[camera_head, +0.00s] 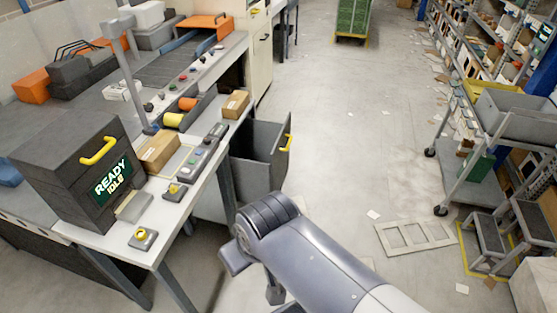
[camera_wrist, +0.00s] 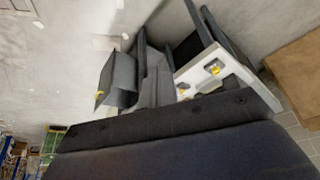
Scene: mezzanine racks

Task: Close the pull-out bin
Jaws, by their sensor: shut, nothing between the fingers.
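The pull-out bin (camera_head: 256,160) is a grey open-topped box under the right side of the workbench, pulled out toward the aisle. Its yellow handle (camera_head: 287,143) is on the front panel at the right. The bin also shows in the wrist view (camera_wrist: 118,75), with its handle (camera_wrist: 98,97) at the lower left. My gripper (camera_wrist: 155,118) appears only as a dark body across the bottom of the wrist view, shut and empty. It is apart from the bin. My arm reaches in from the bottom of the head view, in front of the bin, and hides the gripper's fingertips.
The workbench (camera_head: 200,180) carries a dark READY IDLE box (camera_head: 75,170), cartons and small switches. On the right stand a grey cart (camera_head: 510,115), step stools (camera_head: 500,235) and a flat frame (camera_head: 415,238) on the floor. The aisle right of the bin is mostly clear.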

